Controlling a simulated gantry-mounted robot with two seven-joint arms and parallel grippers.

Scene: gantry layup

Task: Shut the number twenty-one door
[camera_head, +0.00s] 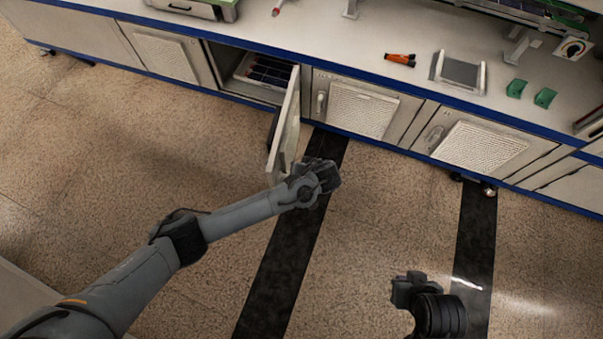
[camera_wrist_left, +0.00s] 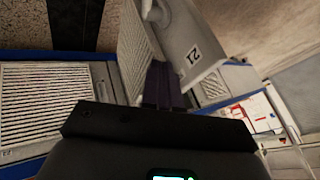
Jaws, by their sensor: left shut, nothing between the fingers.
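The number twenty-one door (camera_head: 284,138) stands swung open, sticking out from the bench front. In the left wrist view its edge carries the label 21 (camera_wrist_left: 193,53), and its vented panel (camera_wrist_left: 132,48) shows beside it. My left gripper (camera_head: 325,172) is just right of the door's outer end in the head view. Its dark fingers (camera_wrist_left: 163,84) are shut and empty, close to the door. Whether they touch it I cannot tell. My right gripper (camera_head: 402,288) hangs over the floor at the lower right, away from the door; its jaws are too dark to read.
The open cabinet (camera_head: 248,92) holds a tray with dark panels (camera_head: 266,72). Shut vented doors (camera_head: 362,108) line the bench on both sides. The worktop (camera_head: 340,45) carries an orange tool (camera_head: 400,60) and green blocks (camera_head: 545,97). The floor in front is clear.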

